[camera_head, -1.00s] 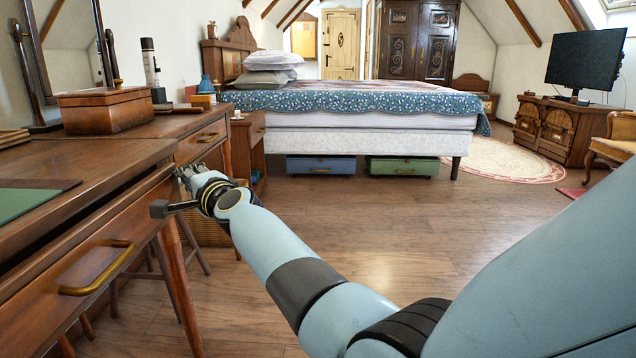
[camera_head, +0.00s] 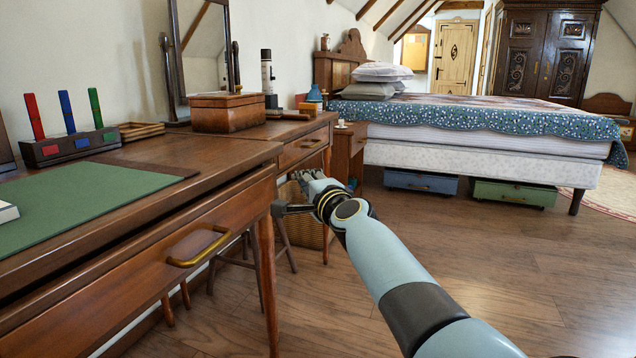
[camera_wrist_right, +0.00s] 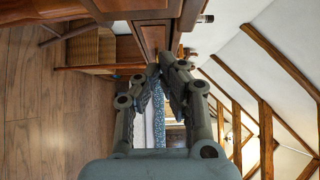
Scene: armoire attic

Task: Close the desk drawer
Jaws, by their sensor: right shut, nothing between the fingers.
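The desk drawer (camera_head: 120,285) is in the wooden desk at the left of the head view. It has a curved brass handle (camera_head: 200,248). A dark gap shows between the drawer front and the desk top (camera_head: 225,160), so the drawer looks slightly pulled out. Its left end is cut off by the frame. My right gripper (camera_head: 306,181) is shut and empty, past the desk's right front leg and apart from the drawer and handle. In the right wrist view its fingertips (camera_wrist_right: 163,66) meet. My left gripper is not in view.
A green mat (camera_head: 90,205) and a peg block (camera_head: 70,145) are on the desk. A wooden box (camera_head: 228,113) stands on the dressing table behind. A bed (camera_head: 480,155) is at the back with storage boxes under it. The floor (camera_head: 510,260) at right is clear.

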